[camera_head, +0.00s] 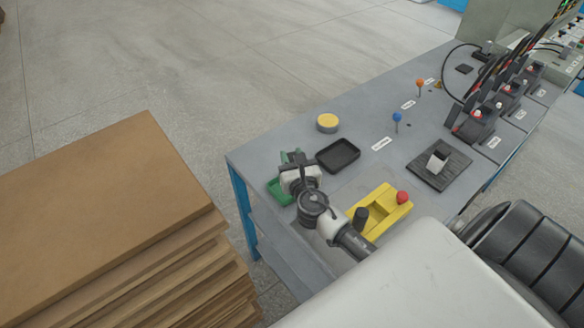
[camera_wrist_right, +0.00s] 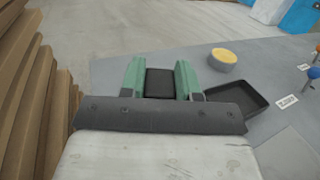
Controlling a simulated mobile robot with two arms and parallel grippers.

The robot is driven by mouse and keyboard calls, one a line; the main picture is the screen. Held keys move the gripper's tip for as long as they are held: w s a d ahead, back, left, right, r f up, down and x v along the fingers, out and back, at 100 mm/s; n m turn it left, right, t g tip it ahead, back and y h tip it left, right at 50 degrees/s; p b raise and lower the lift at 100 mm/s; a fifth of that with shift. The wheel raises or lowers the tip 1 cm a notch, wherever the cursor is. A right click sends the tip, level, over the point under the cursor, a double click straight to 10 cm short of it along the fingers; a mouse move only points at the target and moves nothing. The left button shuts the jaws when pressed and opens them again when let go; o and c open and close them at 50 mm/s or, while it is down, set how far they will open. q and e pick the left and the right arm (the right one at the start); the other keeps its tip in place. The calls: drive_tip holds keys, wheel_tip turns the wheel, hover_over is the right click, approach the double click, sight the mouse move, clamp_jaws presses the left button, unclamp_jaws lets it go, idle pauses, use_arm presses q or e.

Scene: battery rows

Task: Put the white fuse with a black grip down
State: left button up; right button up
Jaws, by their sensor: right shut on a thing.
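My right gripper (camera_head: 284,174) is over the near-left corner of the grey workbench. In the right wrist view its two green fingers (camera_wrist_right: 160,82) are closed on either side of a dark block, the black grip of the fuse (camera_wrist_right: 160,84). The fuse's white part cannot be made out there, and in the head view the wrist largely covers the fuse. An empty black tray (camera_head: 338,155) lies just right of the gripper, apart from it; it also shows in the right wrist view (camera_wrist_right: 240,100). My left gripper is not in view.
A yellow block with a red knob (camera_head: 377,212) is near my right wrist. A black pad (camera_head: 424,172) bears a pale block. Blue and orange pins and wired black units stand farther back. Stacked brown boards (camera_head: 100,190) are left.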

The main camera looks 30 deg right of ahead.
wheel_tip(320, 180, down, 4)
drive_tip(key=shift+r+b, duration=0.15)
drive_tip(key=shift+b, duration=0.5)
drive_tip(key=shift+f, duration=0.25)
drive_tip(key=o, duration=1)
drive_tip(key=shift+r, duration=0.1)
